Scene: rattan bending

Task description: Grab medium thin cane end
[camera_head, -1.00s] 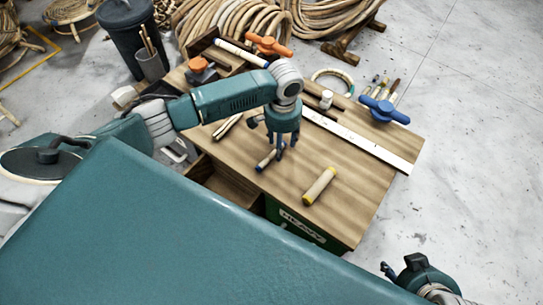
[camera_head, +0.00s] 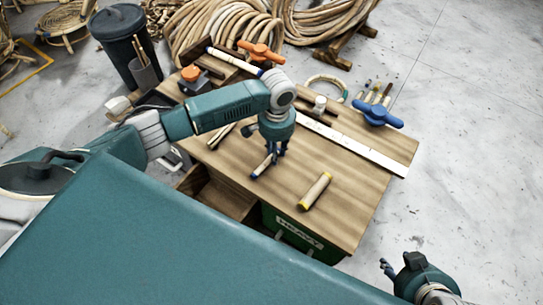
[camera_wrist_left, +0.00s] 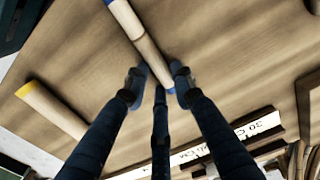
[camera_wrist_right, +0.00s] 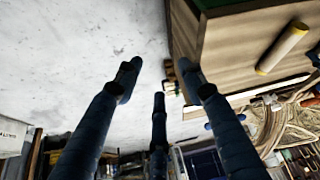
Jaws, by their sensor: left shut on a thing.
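My left gripper (camera_head: 276,150) points down at the workbench and is shut on a short pale cane piece with a blue end (camera_head: 257,169). In the left wrist view the cane (camera_wrist_left: 134,28) runs between the fingers (camera_wrist_left: 158,82), its far end partly hidden by them. A thicker cane piece with yellow ends (camera_head: 316,190) lies apart on the bench to the right; it also shows in the left wrist view (camera_wrist_left: 50,115). My right gripper (camera_head: 388,268) is open and empty beyond the bench's front right, over the floor; its fingers (camera_wrist_right: 158,80) are spread.
The wooden bench (camera_head: 345,215) carries a white ruler strip (camera_head: 350,145), a blue clamp (camera_head: 378,112), an orange clamp (camera_head: 261,51) and a small white bottle (camera_head: 320,104). The front right of the benchtop is mostly clear. Cane coils (camera_head: 225,30) lie behind.

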